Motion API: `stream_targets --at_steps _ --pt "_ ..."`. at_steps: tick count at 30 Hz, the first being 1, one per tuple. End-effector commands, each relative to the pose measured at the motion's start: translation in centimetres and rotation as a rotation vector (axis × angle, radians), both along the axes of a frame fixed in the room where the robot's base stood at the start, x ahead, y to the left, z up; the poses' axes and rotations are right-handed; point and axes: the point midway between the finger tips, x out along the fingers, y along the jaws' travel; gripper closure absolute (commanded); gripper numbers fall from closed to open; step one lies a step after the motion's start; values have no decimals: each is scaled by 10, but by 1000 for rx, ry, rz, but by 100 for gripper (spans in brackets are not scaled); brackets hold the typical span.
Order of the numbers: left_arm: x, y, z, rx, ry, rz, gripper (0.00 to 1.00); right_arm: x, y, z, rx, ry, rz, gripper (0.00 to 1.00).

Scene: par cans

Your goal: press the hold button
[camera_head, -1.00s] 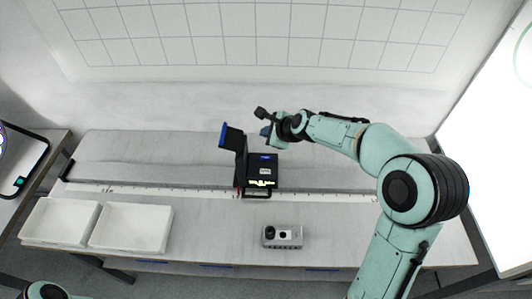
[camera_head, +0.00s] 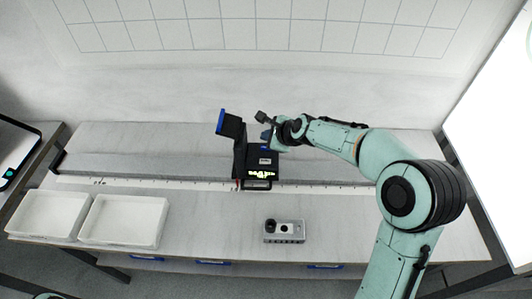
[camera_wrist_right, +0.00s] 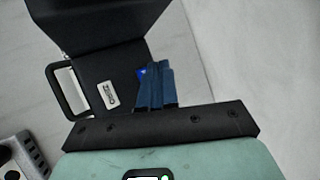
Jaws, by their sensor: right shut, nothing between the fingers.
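A black device (camera_head: 262,162) with a handle, an upright flap with a blue edge and a lit yellow-green readout stands at the middle of the bench. It also shows in the right wrist view (camera_wrist_right: 100,68), with a white label and a handle. A small bright blue patch (camera_wrist_right: 142,72) shows on it beside my fingers. I cannot tell whether this is the hold button. My right gripper (camera_head: 267,136) is shut and empty, its blue fingertips (camera_wrist_right: 154,78) over or against the device's edge. Contact cannot be told. My left gripper is out of view.
A small grey box (camera_head: 284,238) with dark round parts on top lies on the bench (camera_head: 345,225) in front of the device. Two white trays (camera_head: 125,220) stand at the left. A light wall rises behind. The bench right of the grey box is clear.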

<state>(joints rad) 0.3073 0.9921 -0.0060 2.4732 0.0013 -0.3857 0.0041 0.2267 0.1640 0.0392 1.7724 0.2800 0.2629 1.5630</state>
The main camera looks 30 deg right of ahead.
Motion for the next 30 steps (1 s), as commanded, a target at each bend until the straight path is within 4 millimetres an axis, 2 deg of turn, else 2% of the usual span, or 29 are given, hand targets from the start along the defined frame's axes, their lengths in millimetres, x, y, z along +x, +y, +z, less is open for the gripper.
stream_targets --at_steps 1,6,30 --pt "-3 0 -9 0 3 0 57 -1 0 -11 0 2 1 100" --pt "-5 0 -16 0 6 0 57 0 0 -19 1 -1 -1 100" --pt "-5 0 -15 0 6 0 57 0 0 -19 0 -1 0 100"
